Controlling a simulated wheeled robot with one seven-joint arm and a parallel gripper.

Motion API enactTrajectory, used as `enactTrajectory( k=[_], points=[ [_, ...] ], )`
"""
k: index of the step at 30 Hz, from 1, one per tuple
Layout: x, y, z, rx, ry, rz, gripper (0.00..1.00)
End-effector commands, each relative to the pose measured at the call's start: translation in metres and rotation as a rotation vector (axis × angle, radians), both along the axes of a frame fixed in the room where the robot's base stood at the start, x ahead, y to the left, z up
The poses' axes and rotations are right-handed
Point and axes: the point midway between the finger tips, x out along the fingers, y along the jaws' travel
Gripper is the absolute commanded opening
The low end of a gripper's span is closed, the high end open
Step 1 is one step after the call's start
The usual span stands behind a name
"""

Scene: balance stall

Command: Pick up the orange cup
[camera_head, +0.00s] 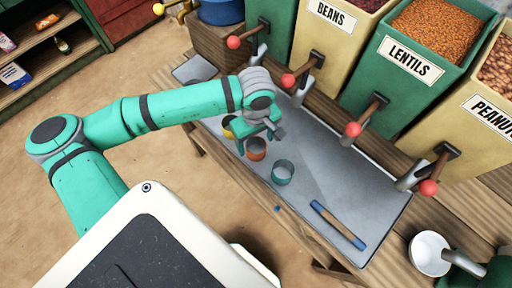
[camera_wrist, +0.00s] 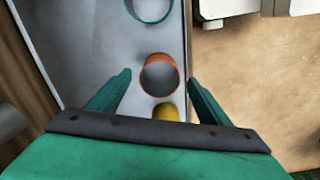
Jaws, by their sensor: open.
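The orange cup (camera_head: 256,150) stands upright on the grey metal tray top (camera_head: 340,185), between a yellow cup (camera_head: 228,127) and a teal cup (camera_head: 283,172). In the wrist view the orange cup (camera_wrist: 159,74) looks empty, with its open top facing me. My gripper (camera_head: 255,140) is above the cups, close to the orange one. In the wrist view my gripper (camera_wrist: 158,82) is open, with one green finger on each side of the orange cup. No contact with the cup shows. The yellow cup (camera_wrist: 165,112) shows partly below it, the teal cup (camera_wrist: 150,8) at the top edge.
A stick with blue ends (camera_head: 338,225) lies on the tray. Bins, including lentils (camera_head: 400,62), have red-knobbed levers (camera_head: 353,129) overhanging the back. A white scoop (camera_head: 430,253) lies at the right. The tray's middle right is clear.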

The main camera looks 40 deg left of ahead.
Motion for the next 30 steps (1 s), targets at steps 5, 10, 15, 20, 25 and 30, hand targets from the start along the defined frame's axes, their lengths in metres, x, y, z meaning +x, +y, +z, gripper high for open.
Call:
enactTrajectory(
  k=[5, 10, 15, 20, 25, 30],
  points=[
    [-0.001, 0.003, -0.022, 0.0, 0.001, 0.004, 0.72],
    [-0.001, 0.003, -0.027, 0.002, -0.001, 0.005, 0.72],
    [-0.001, 0.003, -0.027, 0.001, 0.0, 0.004, 0.67],
    [-0.001, 0.003, -0.027, 0.001, 0.0, 0.004, 0.29],
    [-0.001, 0.003, -0.027, 0.001, 0.0, 0.004, 0.27],
    [-0.001, 0.003, -0.026, 0.001, -0.001, 0.004, 0.27]
  ],
)
